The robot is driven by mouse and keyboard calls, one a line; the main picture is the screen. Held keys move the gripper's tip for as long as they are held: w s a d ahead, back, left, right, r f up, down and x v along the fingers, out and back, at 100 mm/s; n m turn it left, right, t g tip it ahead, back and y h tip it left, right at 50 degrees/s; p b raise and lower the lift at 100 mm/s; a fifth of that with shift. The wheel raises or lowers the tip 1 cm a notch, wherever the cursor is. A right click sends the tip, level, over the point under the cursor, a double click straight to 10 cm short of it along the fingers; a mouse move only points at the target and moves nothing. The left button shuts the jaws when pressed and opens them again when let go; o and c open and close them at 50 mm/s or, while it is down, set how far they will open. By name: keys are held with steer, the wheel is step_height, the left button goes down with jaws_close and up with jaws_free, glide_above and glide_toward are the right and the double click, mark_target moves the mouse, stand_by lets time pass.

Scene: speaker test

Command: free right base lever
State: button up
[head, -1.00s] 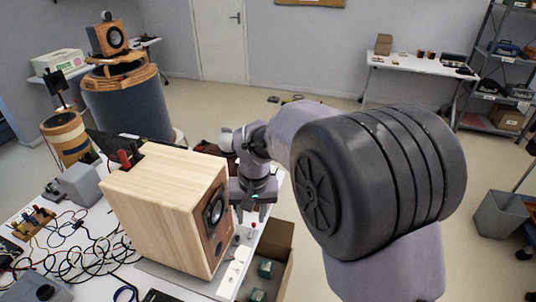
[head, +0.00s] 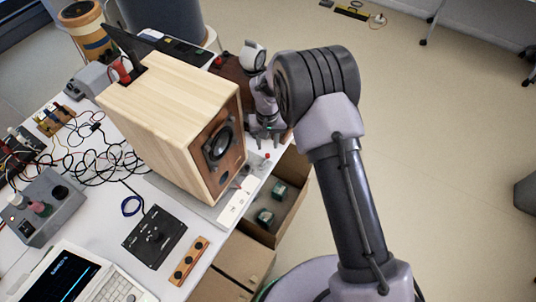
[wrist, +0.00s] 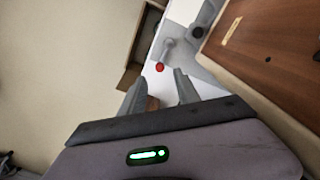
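A pale wooden speaker (head: 155,115) with a brown front panel (head: 205,160) stands on a light base (head: 198,208) on the bench. A small red knob (head: 267,156) shows near the base's far right end. In the wrist view, the red knob (wrist: 159,67) lies just beyond my fingertips, beside a grey lever-like part (wrist: 168,46). A black knob (wrist: 197,32) sits nearer the speaker panel (wrist: 262,42). My gripper (head: 264,139) is beyond the speaker's front, pointing down. In the wrist view, my gripper (wrist: 160,80) is open with nothing between its fingers.
An open cardboard box (head: 292,205) with green-topped items stands beside the bench's right edge.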

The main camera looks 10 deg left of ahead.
mark_target(268, 155)
step_height(268, 155, down, 7)
steer(key=shift+f+b, duration=0.1)
steer(key=shift+b, duration=0.6)
jaws_close()
